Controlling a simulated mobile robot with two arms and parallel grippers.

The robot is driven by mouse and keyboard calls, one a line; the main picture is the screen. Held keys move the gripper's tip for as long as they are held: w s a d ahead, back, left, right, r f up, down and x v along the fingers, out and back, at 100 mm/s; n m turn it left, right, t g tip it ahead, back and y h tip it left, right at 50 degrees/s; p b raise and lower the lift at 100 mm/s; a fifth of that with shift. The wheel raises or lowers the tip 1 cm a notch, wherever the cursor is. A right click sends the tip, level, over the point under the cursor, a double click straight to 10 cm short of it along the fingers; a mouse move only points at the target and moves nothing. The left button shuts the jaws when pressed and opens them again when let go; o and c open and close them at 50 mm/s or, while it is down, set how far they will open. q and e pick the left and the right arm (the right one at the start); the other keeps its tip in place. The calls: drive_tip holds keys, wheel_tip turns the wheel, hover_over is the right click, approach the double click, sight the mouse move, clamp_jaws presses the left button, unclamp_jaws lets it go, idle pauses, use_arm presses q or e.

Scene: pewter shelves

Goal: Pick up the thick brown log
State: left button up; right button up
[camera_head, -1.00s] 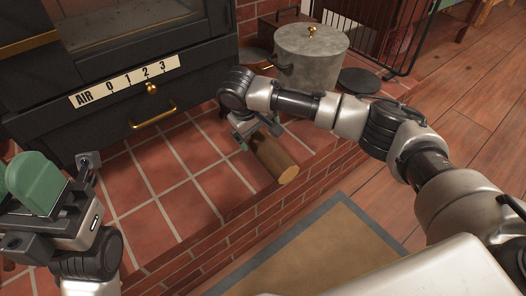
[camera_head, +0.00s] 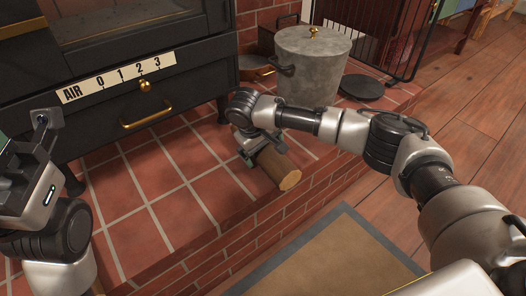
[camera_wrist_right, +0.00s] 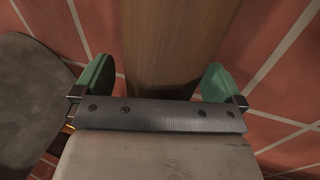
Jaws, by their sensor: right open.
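The thick brown log (camera_head: 279,168) lies on the red tiled hearth, its pale cut end facing the front brick edge. My right gripper (camera_head: 252,155) is over the log's far part, pointing down. In the right wrist view the log (camera_wrist_right: 180,45) runs between the two green fingers of the right gripper (camera_wrist_right: 158,82), which are open, one on each side of it. A gap shows beside the left finger; contact at the right finger is hard to judge. My left gripper (camera_head: 22,150) is at the left edge, with its fingers mostly cut off.
A grey lidded pot (camera_head: 312,68) stands behind the log, with a dark round plate (camera_head: 362,87) to its right. The black stove (camera_head: 130,75) with a brass handle is at the left. The front tiles (camera_head: 135,205) are clear.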

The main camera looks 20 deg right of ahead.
drive_tip(key=c, duration=1.1)
drive_tip(key=shift+c, duration=1.2)
drive_tip(key=shift+r, duration=0.2)
